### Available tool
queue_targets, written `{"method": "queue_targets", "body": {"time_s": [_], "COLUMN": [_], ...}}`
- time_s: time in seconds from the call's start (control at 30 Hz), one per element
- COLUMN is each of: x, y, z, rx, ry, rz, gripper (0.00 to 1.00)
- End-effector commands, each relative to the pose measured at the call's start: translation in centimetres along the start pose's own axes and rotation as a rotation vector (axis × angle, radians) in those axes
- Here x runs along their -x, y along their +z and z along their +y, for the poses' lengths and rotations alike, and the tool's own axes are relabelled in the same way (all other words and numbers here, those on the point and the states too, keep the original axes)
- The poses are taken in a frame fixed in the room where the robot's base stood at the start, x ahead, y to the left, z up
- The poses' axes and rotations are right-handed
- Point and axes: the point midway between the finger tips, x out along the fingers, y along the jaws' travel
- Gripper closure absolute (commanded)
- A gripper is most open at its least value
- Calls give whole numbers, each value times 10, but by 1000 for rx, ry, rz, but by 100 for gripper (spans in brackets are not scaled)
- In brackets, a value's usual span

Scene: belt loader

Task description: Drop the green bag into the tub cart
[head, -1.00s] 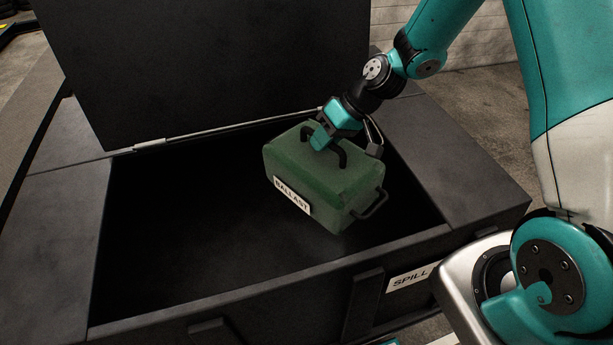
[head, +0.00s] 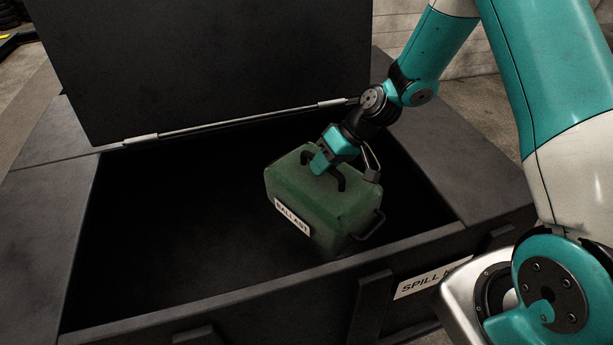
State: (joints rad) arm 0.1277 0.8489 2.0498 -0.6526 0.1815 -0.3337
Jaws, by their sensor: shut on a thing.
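The green bag (head: 315,205) is a boxy green block with dark handles and a white label reading "BALLAST". My gripper (head: 326,166) is shut on its top handle. The bag hangs slightly tilted in the opening of a large black bin (head: 250,296), toward the right side of that opening. I cannot tell whether the bag touches the bin's floor. No tub cart can be made out; the bin's front label starts with "SPILL".
The bin's black lid (head: 210,60) stands open at the back, on a hinge rod. The bin's dark interior looks empty to the left of the bag. The white label (head: 428,282) is on the front wall. Concrete floor shows at the right and upper left.

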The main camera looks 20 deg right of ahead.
Motion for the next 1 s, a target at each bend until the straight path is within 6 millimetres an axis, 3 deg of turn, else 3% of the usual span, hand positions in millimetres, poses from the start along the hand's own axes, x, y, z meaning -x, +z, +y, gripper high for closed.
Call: {"method": "queue_targets", "body": {"time_s": [0.23, 0.27, 0.37, 0.73, 0.87, 1.0], "x": [1, 1, 1, 5, 24, 58], "y": [-2, -2, -1, 0, 0, 0], "z": [-1, -1, -1, 1, 2, 2], "rx": [3, 3, 3, -1, 0, 1], "ry": [-2, -2, -2, 1, 2, 5], "rz": [4, 4, 3, 0, 4, 7], "gripper": [100, 76, 54, 54, 54, 54]}}
